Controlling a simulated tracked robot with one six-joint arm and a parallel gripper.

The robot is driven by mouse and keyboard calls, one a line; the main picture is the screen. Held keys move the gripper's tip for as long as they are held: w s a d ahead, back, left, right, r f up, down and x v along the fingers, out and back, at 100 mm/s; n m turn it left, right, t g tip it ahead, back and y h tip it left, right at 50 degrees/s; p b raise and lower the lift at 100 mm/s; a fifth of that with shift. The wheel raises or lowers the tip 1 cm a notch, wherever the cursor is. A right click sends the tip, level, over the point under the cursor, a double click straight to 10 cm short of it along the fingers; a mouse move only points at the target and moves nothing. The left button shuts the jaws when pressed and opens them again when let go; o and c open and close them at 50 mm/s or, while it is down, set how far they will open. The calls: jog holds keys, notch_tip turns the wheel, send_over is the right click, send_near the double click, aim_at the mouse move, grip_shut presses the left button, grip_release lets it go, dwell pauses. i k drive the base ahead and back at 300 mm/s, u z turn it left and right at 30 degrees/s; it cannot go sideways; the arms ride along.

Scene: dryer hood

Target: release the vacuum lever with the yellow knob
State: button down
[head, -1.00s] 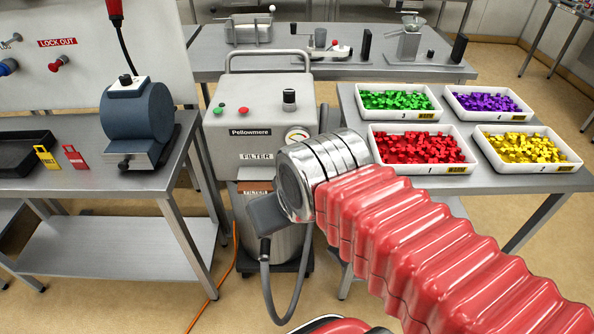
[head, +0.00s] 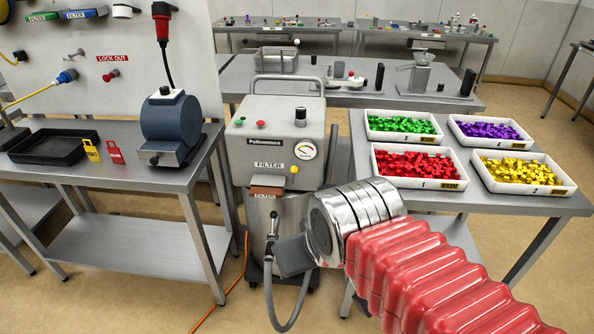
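A small yellow knob (head: 294,170) shows on the front of the grey Pellowmere filter cabinet (head: 255,143), below its round gauge (head: 306,149). Its lever is too small to make out. My gripper (head: 290,256) is the dark grey block at the end of my red-sleeved arm, past the chrome rings. It appears below the knob in the picture, in front of the cabinet's lower metal drum, with no contact with the knob visible. Its fingers cannot be made out, so its opening and any held thing are unclear.
A grey hose (head: 270,305) loops beneath my gripper. Trays of red (head: 420,190) and yellow (head: 525,189) pieces stand on the right table, with green and purple trays behind. The left bench (head: 190,182) holds a blue-grey drum machine (head: 171,122). An orange cable lies on the floor.

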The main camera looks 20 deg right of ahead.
aim_at(295, 170)
jog(key=z, duration=0.4)
jog(key=i, duration=1)
jog(key=k, duration=0.5)
jog(key=u, duration=0.1)
jog(key=i, duration=0.4)
jog(key=u, duration=0.05)
